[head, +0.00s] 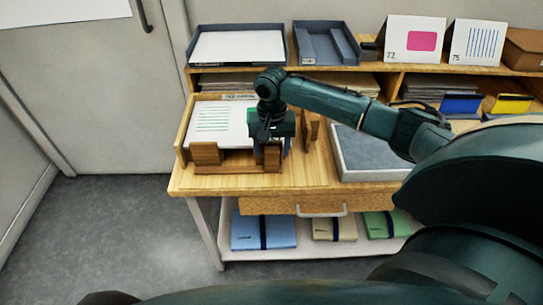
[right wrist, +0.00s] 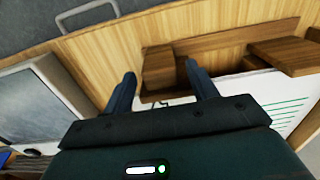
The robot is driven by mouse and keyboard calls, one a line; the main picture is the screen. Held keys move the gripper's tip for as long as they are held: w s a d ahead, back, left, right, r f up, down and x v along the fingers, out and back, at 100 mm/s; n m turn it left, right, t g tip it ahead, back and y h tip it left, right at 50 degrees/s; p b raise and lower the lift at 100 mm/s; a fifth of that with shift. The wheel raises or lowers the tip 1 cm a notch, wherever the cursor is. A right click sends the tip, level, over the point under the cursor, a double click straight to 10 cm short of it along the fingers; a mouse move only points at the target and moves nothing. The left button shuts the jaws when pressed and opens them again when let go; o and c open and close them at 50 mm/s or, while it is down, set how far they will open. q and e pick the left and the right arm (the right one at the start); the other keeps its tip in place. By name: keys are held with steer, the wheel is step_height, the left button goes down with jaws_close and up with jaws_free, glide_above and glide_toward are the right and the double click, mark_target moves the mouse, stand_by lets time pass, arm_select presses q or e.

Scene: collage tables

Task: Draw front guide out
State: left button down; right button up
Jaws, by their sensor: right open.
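The front guide (head: 225,168) is a wooden piece at the front of the wooden paper frame on the table. It has a low rail and an upright wooden block, and shows in the right wrist view as a brown rail (right wrist: 235,38) with a block (right wrist: 158,70). My right gripper (head: 271,142) is over the front right part of the frame. In the right wrist view its open fingers (right wrist: 160,72) are on either side of the block; I cannot tell whether they touch it. A sheet with green lines (head: 212,119) lies behind the guide. My left gripper is not in view.
A grey-topped tray (head: 368,152) stands to the right on the table. A drawer with a pale handle (head: 321,211) is under the front edge. Folders (head: 263,231) lie on the lower shelf. Trays and cards (head: 415,41) stand at the back. A narrow strip of tabletop before the guide is clear.

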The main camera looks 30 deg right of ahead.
steer(key=shift+f, duration=1.8)
steer(key=shift+c, duration=0.6)
jaws_close()
